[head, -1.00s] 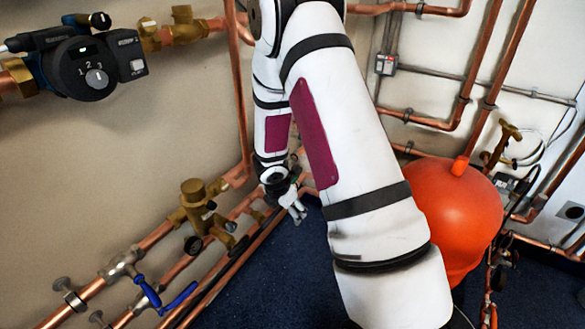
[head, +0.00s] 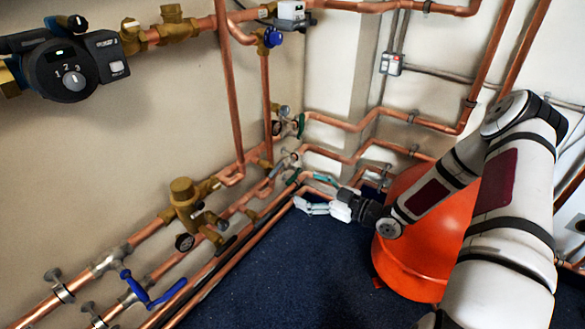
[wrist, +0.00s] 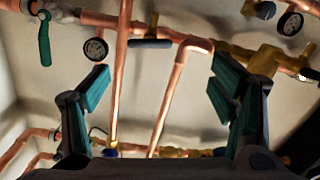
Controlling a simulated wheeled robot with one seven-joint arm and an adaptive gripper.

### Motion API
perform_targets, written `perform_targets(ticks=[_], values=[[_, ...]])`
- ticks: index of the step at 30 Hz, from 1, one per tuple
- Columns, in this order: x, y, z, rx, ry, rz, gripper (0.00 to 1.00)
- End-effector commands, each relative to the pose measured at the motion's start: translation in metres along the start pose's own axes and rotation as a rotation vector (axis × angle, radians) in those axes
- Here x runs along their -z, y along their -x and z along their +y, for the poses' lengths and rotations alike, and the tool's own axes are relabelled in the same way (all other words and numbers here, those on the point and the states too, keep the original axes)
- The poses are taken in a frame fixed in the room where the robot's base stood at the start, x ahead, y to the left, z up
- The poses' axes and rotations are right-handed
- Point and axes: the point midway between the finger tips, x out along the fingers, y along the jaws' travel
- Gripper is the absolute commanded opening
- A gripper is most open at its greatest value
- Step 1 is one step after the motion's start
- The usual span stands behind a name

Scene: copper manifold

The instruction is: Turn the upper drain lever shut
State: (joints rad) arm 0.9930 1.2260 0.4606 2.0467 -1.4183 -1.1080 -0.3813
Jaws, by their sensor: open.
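In the head view, a green lever (head: 301,125) sits on the pipework in the back corner. A second green lever (head: 294,176) sits lower. The upper one may be the upper drain lever, but I cannot be sure. My gripper (head: 310,195) is in front of that corner, below the upper green lever, with its fingers towards the wall pipes. The wrist view shows my gripper (wrist: 162,78) open, with nothing between its fingers. A green lever (wrist: 44,38) hangs at upper left there, and a dark bar-shaped handle (wrist: 150,43) lies ahead between the fingers.
Copper pipes (head: 232,90) run along the walls and close to the floor. Two blue levers (head: 168,293) are at lower left. An orange tank (head: 410,265) stands beside my arm. A pump (head: 70,70) is at upper left. The dark blue floor (head: 290,270) is clear.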

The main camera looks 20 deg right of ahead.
Motion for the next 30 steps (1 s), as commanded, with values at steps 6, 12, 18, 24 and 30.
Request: perform_targets(ticks=[6, 12, 18, 24, 30], values=[[0.008, -0.005, 0.008, -0.034, -0.017, 0.045, 0.78], [0.008, -0.038, 0.008, -0.030, -0.014, 0.044, 0.78], [0.009, -0.078, 0.009, -0.030, -0.014, 0.043, 0.78], [0.010, -0.112, 0.009, -0.030, -0.015, 0.041, 0.78], [0.011, -0.131, 0.011, -0.031, -0.015, 0.040, 0.78]])
